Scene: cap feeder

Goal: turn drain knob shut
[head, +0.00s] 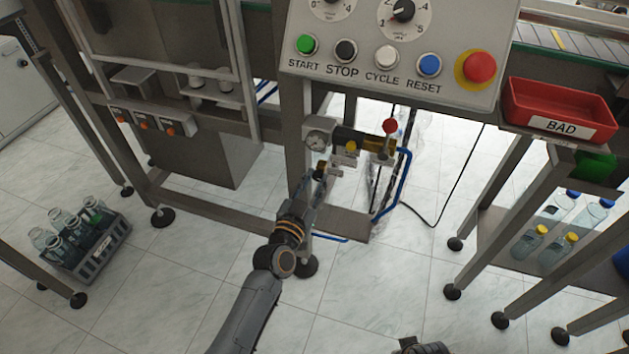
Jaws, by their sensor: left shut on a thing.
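My left gripper (321,172) reaches up to the underside of this unit, below the gauge. It is shut on a small part there, which I take to be the drain knob. The fingers hide most of that part, and I cannot read its turn angle. A dark piece at the bottom edge seems to belong to my right arm; its fingers do not show.
The control panel (400,45) with buttons overhangs the air unit. Blue hose (396,190) and a black cable hang to its right. A red BAD tray (560,112) sits at the right, with bottles below. A crate (88,250) of bottles stands on the floor left.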

